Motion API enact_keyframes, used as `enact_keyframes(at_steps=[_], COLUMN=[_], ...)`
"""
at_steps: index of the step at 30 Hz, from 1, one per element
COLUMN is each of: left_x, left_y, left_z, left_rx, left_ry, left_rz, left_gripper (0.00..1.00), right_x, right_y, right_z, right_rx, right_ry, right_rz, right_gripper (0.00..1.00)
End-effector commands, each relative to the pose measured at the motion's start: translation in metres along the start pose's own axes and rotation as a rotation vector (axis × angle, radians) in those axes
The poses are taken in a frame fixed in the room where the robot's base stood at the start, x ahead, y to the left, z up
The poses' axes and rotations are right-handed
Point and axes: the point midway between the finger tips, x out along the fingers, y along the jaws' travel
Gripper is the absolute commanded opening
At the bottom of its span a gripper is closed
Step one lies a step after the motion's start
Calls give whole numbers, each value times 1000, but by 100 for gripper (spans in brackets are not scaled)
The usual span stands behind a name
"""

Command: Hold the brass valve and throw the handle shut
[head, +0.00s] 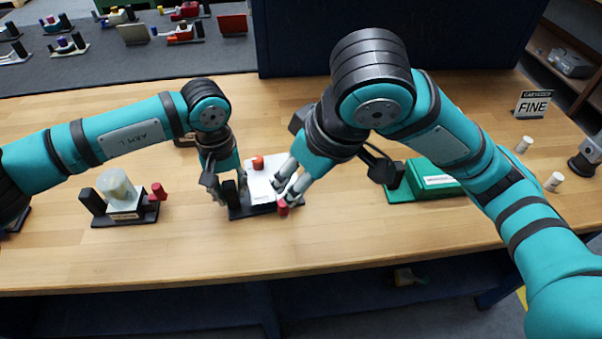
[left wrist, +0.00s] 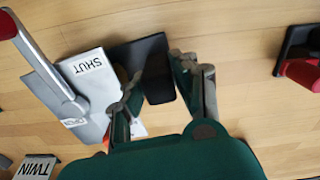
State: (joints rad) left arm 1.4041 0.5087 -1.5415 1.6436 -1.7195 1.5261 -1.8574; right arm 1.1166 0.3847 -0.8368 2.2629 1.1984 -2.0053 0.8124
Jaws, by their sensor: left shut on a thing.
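A valve unit with a pale grey body (head: 264,188) stands mid-table; no brass colour shows on it. In the left wrist view its body (left wrist: 88,66) carries a SHUT label, and a grey lever with a red grip (left wrist: 12,24) slants across it. The red grip (head: 283,208) points to the table's front. My left gripper (head: 228,198) is shut on the black upright block (left wrist: 155,68) at the unit's left end. My right gripper (head: 285,190) hangs above the red grip with its fingers apart; whether it touches the unit is unclear.
Another unit with a pale rounded top (head: 118,188) stands to the left. A green box (head: 432,180) lies to the right, with white cylinders (head: 524,144) and a FINE sign (head: 533,103) beyond. A TWIN plate (left wrist: 36,167) shows in the left wrist view. The front table strip is clear.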

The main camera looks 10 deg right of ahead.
Motion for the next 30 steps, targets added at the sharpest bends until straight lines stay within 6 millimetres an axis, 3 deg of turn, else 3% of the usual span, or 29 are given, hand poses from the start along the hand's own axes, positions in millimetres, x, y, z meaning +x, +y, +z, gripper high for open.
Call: enact_keyframes(at_steps=[6, 7, 12, 23, 30], left_x=[1, 1, 1, -6, -50], left_y=[0, 0, 0, 0, 0], left_z=[0, 0, 0, 0, -1], left_rx=[-2, -2, -1, -1, -1], left_ry=[-2, -2, -1, 1, 4], left_rz=[-1, -1, -1, 2, 2], left_gripper=[0, 31, 53, 54, 54], right_x=[0, 0, 0, 0, 0], right_y=[0, 0, 0, 0, 0], right_z=[0, 0, 0, 0, 0], right_rx=[0, 0, 0, 0, 0], right_ry=[0, 0, 0, 0, 0], right_rz=[0, 0, 0, 0, 0], right_gripper=[43, 43, 43, 43, 43])
